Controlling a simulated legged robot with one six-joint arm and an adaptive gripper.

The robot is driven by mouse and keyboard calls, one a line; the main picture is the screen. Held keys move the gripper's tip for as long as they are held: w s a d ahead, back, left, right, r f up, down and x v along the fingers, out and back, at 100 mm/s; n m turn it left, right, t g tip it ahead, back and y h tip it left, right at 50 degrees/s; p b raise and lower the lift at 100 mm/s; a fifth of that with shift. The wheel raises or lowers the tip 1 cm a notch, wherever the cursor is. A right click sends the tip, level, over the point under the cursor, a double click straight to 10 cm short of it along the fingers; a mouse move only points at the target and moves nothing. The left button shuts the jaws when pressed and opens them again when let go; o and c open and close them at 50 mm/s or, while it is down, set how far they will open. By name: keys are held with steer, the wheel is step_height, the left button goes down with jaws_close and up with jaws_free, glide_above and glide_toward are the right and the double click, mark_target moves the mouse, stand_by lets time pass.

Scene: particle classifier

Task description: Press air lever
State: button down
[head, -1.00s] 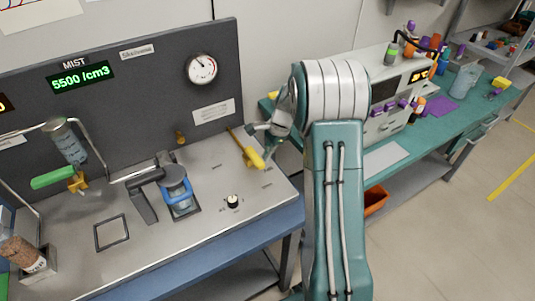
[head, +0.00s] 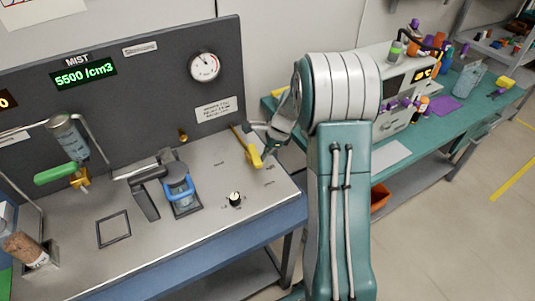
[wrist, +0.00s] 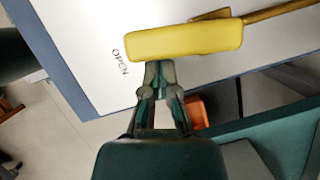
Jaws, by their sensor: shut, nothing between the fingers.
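The yellow air lever (head: 248,148) stands at the right end of the grey metal bench top, by the dark back panel. In the wrist view its thick yellow handle (wrist: 185,41) lies across the picture, with a thin rod running to the right. My gripper (wrist: 160,66) is shut and empty, its fingertips right at the handle's near edge; I cannot tell whether they touch it. In the head view my gripper (head: 264,135) is beside the lever's right side, partly hidden by my arm. The word OPEN is printed on the bench near the handle.
A round gauge (head: 204,66) is on the panel. A green side table (head: 465,117) with an instrument stands at right.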

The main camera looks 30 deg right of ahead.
mark_target(255, 161)
steer(key=a+m, duration=0.1)
steer(key=m+t, duration=0.1)
steer(key=shift+s+a+m, duration=0.15)
steer(key=shift+a+m, duration=0.2)
steer(key=shift+m, duration=0.05)
steer(key=a+m+h, duration=0.1)
steer(key=m, duration=0.1)
steer(key=shift+a+m+t, duration=0.35)
steer(key=shift+m+t, duration=0.05)
steer(key=a+m, duration=0.1)
steer(key=m, duration=0.1)
steer(key=w+a+m+t+h, duration=0.1)
steer(key=m, duration=0.1)
steer(key=shift+w+a, duration=0.1)
steer(key=shift+a, duration=0.05)
steer(key=shift+w+a+m+h, duration=0.2)
steer(key=shift+m+h, duration=0.1)
steer(key=shift+m, duration=0.2)
steer(key=shift+w+a, duration=0.7)
steer(key=shift+w, duration=0.2)
